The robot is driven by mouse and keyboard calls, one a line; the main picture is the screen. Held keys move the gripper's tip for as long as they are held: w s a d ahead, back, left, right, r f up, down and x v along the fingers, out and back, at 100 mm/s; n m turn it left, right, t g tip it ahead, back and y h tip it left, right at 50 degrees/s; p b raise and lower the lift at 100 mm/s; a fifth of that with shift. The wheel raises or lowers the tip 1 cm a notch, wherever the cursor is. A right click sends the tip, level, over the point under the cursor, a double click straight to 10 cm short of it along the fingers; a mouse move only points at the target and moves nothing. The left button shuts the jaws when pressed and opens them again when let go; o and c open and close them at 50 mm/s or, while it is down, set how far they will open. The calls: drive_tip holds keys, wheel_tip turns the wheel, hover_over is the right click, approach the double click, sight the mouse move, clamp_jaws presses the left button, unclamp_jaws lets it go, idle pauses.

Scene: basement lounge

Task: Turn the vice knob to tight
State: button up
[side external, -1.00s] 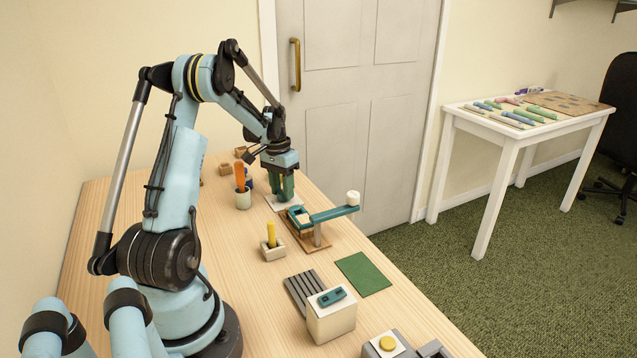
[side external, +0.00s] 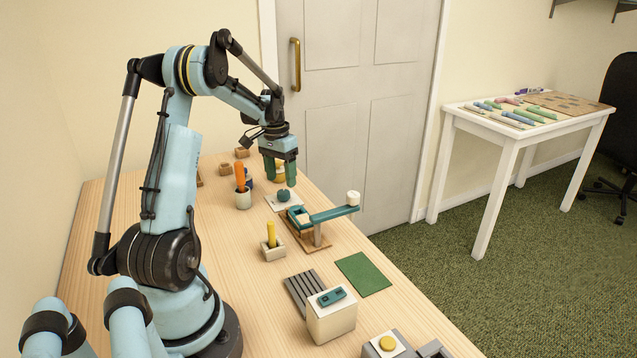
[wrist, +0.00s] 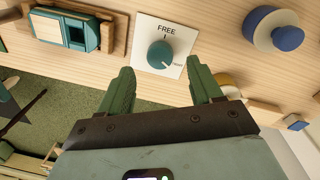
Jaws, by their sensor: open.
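The vice knob (side external: 283,196) is a round teal dial on a white plate on the table. In the wrist view the knob (wrist: 159,54) shows a light pointer mark toward the lower right. The plate (wrist: 150,29) reads FREE above the knob, with a small, hard-to-read label at its lower right. My gripper (side external: 280,177) is above the knob, apart from it, with its green fingers pointing down. In the wrist view my gripper (wrist: 161,78) is open and empty, its fingers spread wider than the knob.
A teal device with a wooden base (side external: 308,236) and a lever ending in a white cylinder (side external: 353,198) stands close beside the plate. A yellow-handled holder (side external: 273,250) and green mat (side external: 363,274) are nearer.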

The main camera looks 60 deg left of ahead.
sight(282, 192)
wheel_tip(282, 192, up, 8)
drive_tip(key=shift+a, duration=0.25)
drive_tip(key=shift+s, duration=0.1)
drive_tip(key=w+d+r+m+t+y, duration=0.1)
drive_tip(key=w+d+r, duration=0.1)
drive_tip(key=d, duration=0.7)
drive_tip(key=w+d+r+m+t+y, duration=0.1)
drive_tip(key=w+d+r, duration=0.15)
drive_tip(key=d, duration=0.65)
drive_tip(key=s+d+f+m+t, duration=0.1)
drive_tip(key=s+d+f+t, duration=0.1)
drive_tip(key=d, duration=0.7)
drive_tip(key=s+d+f+m+t+h, duration=0.1)
drive_tip(key=s+d+f+m+t, duration=0.1)
drive_tip(key=d, duration=0.7)
drive_tip(key=shift+s+t, duration=0.4)
drive_tip(key=shift+s, duration=0.15)
